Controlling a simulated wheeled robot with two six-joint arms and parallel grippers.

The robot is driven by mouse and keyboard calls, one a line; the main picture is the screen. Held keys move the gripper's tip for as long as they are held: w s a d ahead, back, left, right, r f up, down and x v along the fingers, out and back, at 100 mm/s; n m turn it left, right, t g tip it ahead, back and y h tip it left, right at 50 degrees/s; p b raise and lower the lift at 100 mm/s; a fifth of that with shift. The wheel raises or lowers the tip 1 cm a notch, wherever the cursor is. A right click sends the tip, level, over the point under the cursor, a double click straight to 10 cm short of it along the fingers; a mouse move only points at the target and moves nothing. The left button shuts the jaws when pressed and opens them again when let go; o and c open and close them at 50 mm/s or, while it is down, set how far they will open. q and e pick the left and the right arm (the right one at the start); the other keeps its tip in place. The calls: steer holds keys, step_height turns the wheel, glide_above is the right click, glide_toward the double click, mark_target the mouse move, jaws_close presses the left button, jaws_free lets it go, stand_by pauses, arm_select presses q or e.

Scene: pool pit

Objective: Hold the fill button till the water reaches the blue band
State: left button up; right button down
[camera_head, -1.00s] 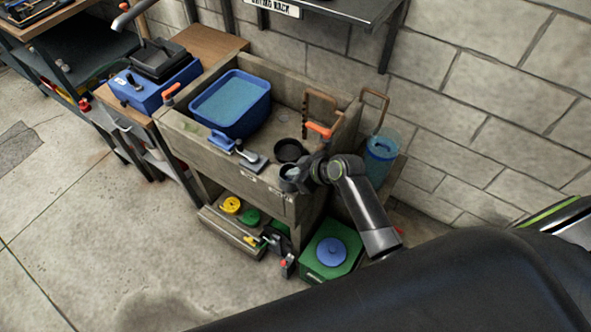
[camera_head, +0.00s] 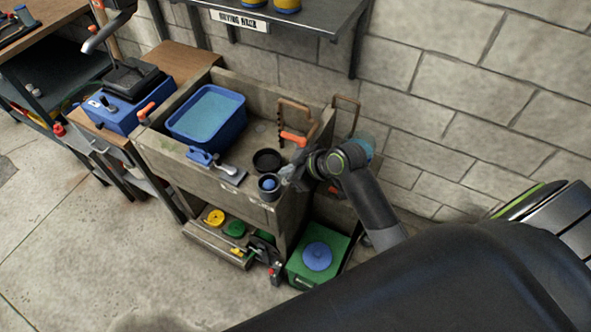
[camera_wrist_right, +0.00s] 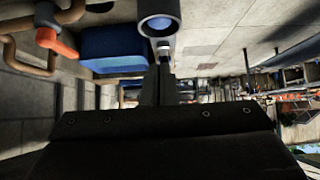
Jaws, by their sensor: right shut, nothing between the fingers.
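A round blue button (camera_head: 268,184) sits inside a dark collar on the front ledge of the sink; it also shows at the top of the right wrist view (camera_wrist_right: 160,24). My right gripper (camera_head: 288,174) is shut and empty, just right of the button and apart from it in the head view. Its dark fingers (camera_wrist_right: 159,86) point toward the collar in the wrist view. A clear cylinder (camera_head: 364,146) with blue in it stands behind my right arm, mostly hidden; its water level and band cannot be read. My left gripper is not in view.
A blue tub of water (camera_head: 207,117) stands in the concrete sink (camera_head: 165,152). A black bowl (camera_head: 267,160), a blue-handled brush (camera_head: 201,156) and an orange-handled valve (camera_head: 293,138) are close by.

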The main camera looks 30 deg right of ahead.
steer(key=shift+v, duration=1.6)
steer(key=shift+a, duration=0.1)
